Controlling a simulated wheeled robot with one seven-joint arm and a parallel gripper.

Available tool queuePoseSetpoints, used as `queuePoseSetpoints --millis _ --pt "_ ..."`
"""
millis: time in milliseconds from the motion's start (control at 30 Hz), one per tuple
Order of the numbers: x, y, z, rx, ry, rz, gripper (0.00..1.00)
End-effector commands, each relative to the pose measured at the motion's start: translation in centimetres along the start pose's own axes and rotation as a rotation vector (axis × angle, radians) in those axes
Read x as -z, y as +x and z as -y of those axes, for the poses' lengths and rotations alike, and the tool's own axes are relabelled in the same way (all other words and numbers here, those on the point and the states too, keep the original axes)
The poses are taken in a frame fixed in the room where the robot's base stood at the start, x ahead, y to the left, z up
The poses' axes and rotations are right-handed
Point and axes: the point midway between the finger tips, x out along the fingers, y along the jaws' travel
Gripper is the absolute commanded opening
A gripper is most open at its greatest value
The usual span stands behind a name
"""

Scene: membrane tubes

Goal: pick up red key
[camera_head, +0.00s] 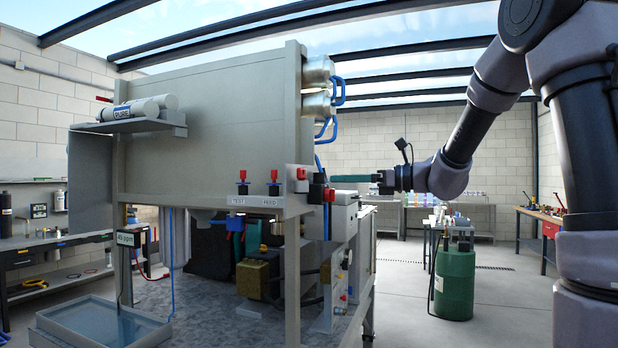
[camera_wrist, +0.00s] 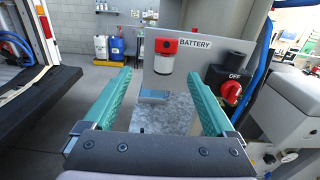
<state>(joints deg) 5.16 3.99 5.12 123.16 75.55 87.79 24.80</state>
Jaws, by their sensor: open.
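Two red parts are on the grey panel ahead of my gripper (camera_wrist: 160,78). One is a red piece (camera_wrist: 166,46) on a white cylinder, beside a BATTERY label. The other is a red handle (camera_wrist: 231,93) on a black switch marked OFF, lower right; it also shows in the head view (camera_head: 328,195). I cannot tell for sure which is the red key. My gripper's teal fingers are spread and empty. The white cylinder shows between them, farther off; the OFF switch is right of the right finger. In the head view my gripper (camera_head: 335,179) points left toward the panel.
Blue hoses (camera_wrist: 262,70) run close to the right of the switch. A grey machine box (camera_wrist: 290,112) stands at the lower right. Red-topped TEST and FEED valves (camera_head: 258,182) sit on the bench front. A green drum (camera_head: 454,283) stands on the floor.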

Motion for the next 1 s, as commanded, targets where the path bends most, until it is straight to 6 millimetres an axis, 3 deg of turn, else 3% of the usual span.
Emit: queuePoseSetpoints --millis 400,567,800,1000 --pt "-0.2 5.1 0.4 0.004 0.016 0.014 0.9" --pt "-0.3 6.3 0.4 0.004 0.016 0.015 0.9" --pt "-0.6 9.8 0.5 0.003 0.015 0.013 0.9" --pt "-0.6 10.9 0.6 0.006 0.015 0.014 0.9"
